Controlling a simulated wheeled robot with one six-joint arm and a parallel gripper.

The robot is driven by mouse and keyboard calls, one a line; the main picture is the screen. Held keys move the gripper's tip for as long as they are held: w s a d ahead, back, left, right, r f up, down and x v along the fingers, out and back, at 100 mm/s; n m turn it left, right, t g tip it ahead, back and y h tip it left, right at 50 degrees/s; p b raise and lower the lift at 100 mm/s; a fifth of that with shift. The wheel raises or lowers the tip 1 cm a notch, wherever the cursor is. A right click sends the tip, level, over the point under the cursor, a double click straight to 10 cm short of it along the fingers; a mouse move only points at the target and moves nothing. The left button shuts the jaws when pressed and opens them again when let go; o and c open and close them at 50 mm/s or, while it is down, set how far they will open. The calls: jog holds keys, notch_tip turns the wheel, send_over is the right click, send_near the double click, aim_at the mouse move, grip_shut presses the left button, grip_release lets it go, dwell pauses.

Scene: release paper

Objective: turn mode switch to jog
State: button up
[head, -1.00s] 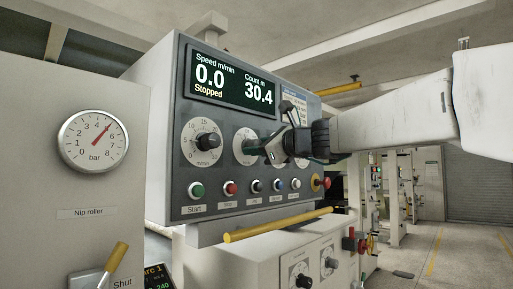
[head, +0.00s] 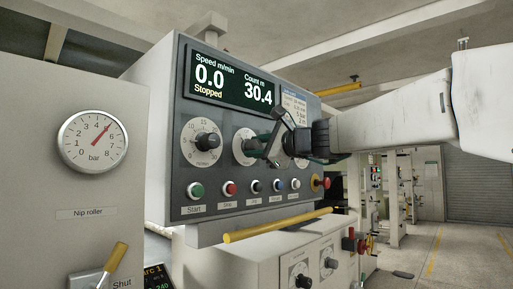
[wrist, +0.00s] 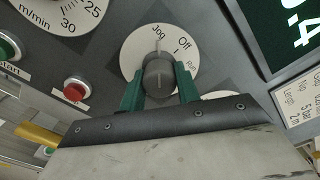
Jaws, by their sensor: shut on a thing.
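The mode switch is a dark grey round knob (wrist: 158,74) on a white dial (wrist: 198,58) marked Jog, Off and Run in the wrist view. Its pointer line is at the top of the knob, towards the Jog mark. My gripper (wrist: 159,78) has its two green fingers on either side of the knob, shut on it. In the head view my gripper (head: 262,146) reaches in from the right to the panel dial (head: 239,146), and the knob is mostly hidden behind the fingers.
The screen (head: 232,82) reads 0.0, Stopped and 30.4. A speed knob (head: 207,141) is left of the switch. A green Start button (head: 196,190), a red button (head: 230,188) and others line the panel below. A yellow bar (head: 277,225) juts out underneath.

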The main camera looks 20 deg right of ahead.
jog(key=shift+f, duration=0.1)
jog(key=o, duration=1)
jog(key=shift+s, duration=0.1)
jog(key=v, duration=0.7)
jog(key=shift+s+d, duration=0.2)
jog(key=shift+s, duration=0.1)
